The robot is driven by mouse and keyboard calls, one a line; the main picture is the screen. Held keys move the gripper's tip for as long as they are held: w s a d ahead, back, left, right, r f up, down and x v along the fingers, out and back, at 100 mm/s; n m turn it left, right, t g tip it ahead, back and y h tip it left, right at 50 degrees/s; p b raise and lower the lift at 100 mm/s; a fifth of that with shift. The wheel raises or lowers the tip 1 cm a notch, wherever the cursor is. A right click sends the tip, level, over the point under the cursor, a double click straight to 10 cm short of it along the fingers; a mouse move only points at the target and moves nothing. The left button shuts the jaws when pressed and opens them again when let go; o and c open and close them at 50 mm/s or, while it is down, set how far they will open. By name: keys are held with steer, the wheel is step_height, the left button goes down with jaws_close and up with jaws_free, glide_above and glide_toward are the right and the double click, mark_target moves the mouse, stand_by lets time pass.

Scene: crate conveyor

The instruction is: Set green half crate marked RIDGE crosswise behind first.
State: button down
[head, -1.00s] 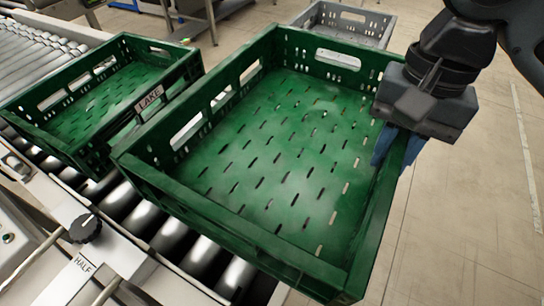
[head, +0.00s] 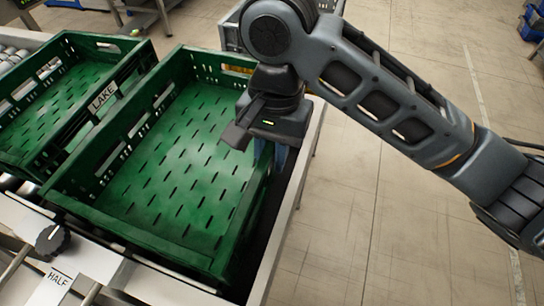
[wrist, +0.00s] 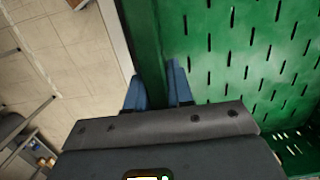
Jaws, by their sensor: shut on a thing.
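A green half crate (head: 165,165) lies level over the conveyor, with no marking readable on its visible sides. My gripper (head: 268,152) is shut on its right wall; the wrist view shows the blue fingers (wrist: 158,92) on both sides of the green rim (wrist: 147,50). The crate is empty, with a slotted floor. I cannot tell whether its underside touches the rollers, which it hides. Left of it, close alongside, stands another green crate (head: 45,120) whose near wall carries a LAKE label. No RIDGE label shows.
The conveyor's right rail (head: 300,185) runs just right of the held crate. A black knob (head: 50,239) and a HALF label (head: 58,278) are on the near frame. A grey crate (head: 231,36) is behind. Open tiled floor (head: 350,210) lies right.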

steer(key=shift+f, duration=0.9)
steer(key=c, duration=1)
jaws_free()
steer(key=r, duration=0.4)
steer(key=w+r, duration=0.1)
steer(key=r, duration=0.3)
steer(key=r+p, duration=0.1)
steer(key=r, duration=0.3)
steer(key=shift+w+d+r, duration=0.1)
steer(key=shift+w+d, duration=0.05)
steer(key=shift+d, duration=0.15)
